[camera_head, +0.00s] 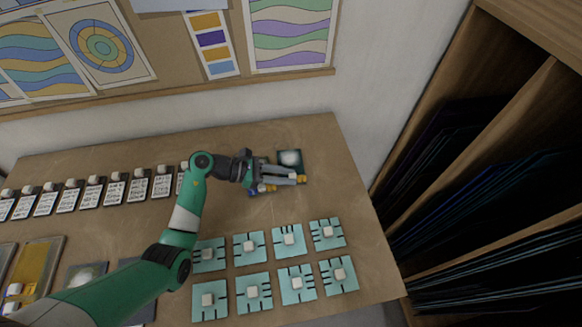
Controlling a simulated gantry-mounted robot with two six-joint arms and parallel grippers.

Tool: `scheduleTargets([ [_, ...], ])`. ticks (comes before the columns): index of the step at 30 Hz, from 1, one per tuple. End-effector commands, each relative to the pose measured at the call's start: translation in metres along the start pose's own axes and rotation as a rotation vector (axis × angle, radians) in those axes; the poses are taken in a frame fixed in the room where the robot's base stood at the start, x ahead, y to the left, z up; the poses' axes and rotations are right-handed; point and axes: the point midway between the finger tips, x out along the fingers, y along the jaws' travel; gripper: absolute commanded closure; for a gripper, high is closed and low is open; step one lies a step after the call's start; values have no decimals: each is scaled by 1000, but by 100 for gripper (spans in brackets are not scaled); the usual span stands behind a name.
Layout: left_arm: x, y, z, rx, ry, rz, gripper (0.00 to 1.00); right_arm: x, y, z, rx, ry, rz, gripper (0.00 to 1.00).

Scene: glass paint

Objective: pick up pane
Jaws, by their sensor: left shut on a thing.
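My left gripper (283,182) is over the table's back right part, with its yellow fingertips pointing right. It is shut on a small dark pane (282,155) with a pale round blob (291,158) on it. The fingers cover the pane's front part, so the grip itself is hidden, and I cannot tell whether the pane is clear of the table. Several light teal square tiles (289,240) with white knobs and black marks lie in two rows in front of the gripper. My right gripper is not in view.
The brown table (345,190) is bare right of the gripper. A row of labelled dark holders (92,192) stands along the back left. A yellow pane (38,272) lies at the left. A wooden rack (500,95) with dark sheets stands at the right.

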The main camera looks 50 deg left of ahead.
Motion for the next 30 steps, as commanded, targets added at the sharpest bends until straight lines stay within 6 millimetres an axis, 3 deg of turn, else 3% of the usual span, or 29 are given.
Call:
scheduleTargets([
  [14,-1,0,1,1,0,0,100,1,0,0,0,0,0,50],
  [20,-7,0,18,3,-1,1,100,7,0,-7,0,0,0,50],
  [23,-15,0,36,3,-1,1,100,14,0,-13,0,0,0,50],
  [30,-71,-42,81,3,-1,4,100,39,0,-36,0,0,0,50],
])
